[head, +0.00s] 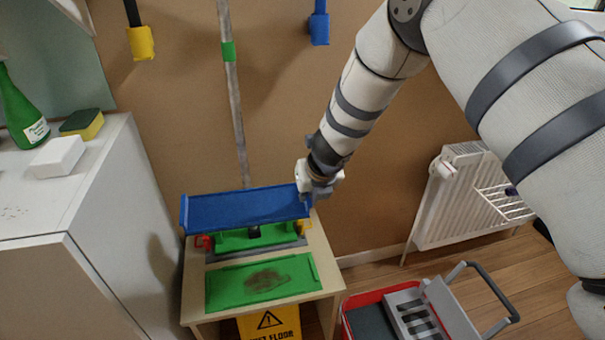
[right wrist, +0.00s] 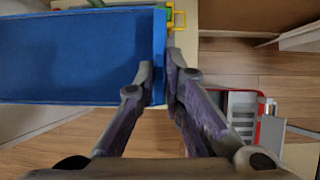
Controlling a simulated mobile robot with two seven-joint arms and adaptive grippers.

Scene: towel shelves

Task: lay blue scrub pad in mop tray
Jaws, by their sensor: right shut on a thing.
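The blue scrub pad (head: 240,212) is a long flat blue piece with raised end edges, held above the small wooden table. My right gripper (head: 318,187) is shut on its right end; in the right wrist view the fingers (right wrist: 160,78) pinch the pad's (right wrist: 80,57) right edge. My left gripper is not in view.
A stained green pad (head: 250,283) lies at the front of the wooden table (head: 320,262). A white cabinet (head: 90,200) stands left, a red bucket (head: 347,326) with a grey wringer at front right, a radiator (head: 455,205) right. A mop pole (head: 233,100) rises behind the table.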

